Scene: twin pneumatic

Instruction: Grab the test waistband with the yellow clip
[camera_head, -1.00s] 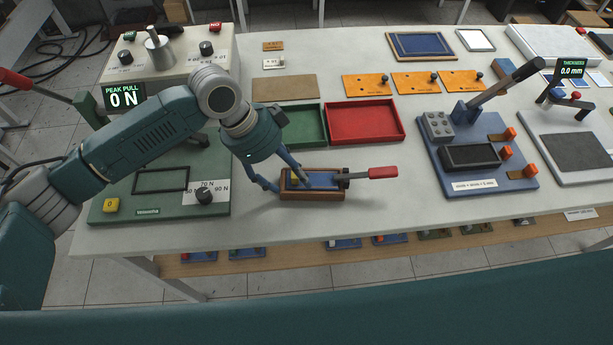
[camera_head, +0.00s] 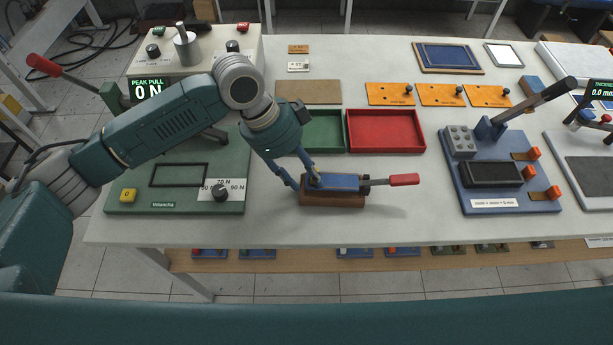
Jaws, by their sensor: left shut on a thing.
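My left gripper (camera_head: 305,181) is pointed down at the left end of a blue block-like piece (camera_head: 341,182). It is shut on that end. The blue piece lies over, or just above, a brown wooden tray (camera_head: 332,200) near the table's front edge; I cannot tell whether they touch. A dark rod with a red handle (camera_head: 404,180) sticks out to the right of it. I cannot clearly make out a waistband or a yellow clip; the fingers hide the gripped end. My right gripper is not in view.
A green tester base (camera_head: 170,211) with a 0 N display (camera_head: 150,88) stands at left. Green (camera_head: 324,148) and red trays (camera_head: 385,148) lie behind the gripper. A blue lever press (camera_head: 500,200) is at right. Bare white table lies between the red handle and the press.

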